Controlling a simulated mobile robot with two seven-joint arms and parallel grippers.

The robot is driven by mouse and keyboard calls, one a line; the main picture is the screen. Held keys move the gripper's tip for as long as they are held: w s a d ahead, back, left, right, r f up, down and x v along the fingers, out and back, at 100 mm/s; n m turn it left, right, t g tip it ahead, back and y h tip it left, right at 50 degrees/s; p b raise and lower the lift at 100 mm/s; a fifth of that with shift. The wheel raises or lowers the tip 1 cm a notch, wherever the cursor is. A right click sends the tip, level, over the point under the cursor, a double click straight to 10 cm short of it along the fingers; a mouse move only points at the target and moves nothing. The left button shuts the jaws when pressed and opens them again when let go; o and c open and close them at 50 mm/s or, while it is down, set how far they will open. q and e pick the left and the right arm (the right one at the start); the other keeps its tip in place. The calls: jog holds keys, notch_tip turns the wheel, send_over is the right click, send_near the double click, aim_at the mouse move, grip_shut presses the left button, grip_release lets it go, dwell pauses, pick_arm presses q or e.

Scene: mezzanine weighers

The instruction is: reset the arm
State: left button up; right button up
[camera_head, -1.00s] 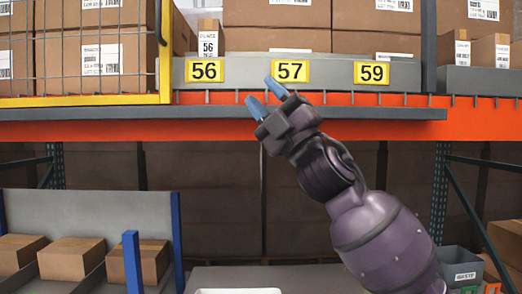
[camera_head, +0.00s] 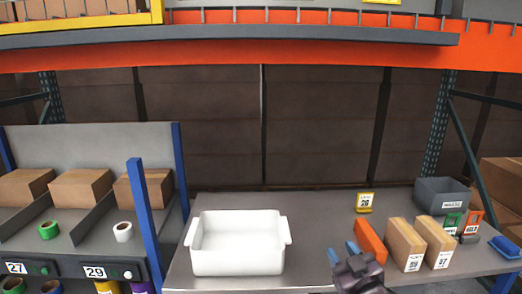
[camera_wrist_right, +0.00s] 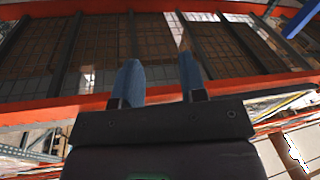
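My right gripper (camera_head: 350,254) shows at the bottom of the head view, over the front of the grey table. Its two blue fingers stand apart with nothing between them. In the right wrist view my right gripper (camera_wrist_right: 159,80) is also open and empty, its fingers pointing toward the orange rack beam and dark mesh. My left gripper is in neither view.
A white tub (camera_head: 238,247) stands on the grey table (camera_head: 320,212). An orange item (camera_head: 371,241) and two cardboard boxes (camera_head: 405,243) (camera_head: 436,241) stand close by my right gripper. A grey bin (camera_head: 441,194) is at the back right. Sloped box lanes are left.

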jog(key=s+d+f+m+g+h, duration=0.2)
jog(key=s+d+f+g, duration=0.1)
jog(key=s+f, duration=1)
jog(key=s+d+f+m+g+h, duration=0.2)
jog(key=s+d+f+g, duration=0.2)
jog(key=s+f, duration=0.9)
jog(key=shift+s+d+f+m, duration=0.2)
jog(key=shift+s+d+m, duration=0.2)
jog(key=shift+s+d, duration=0.65)
jog(key=shift+w, duration=0.1)
dwell(4.2)
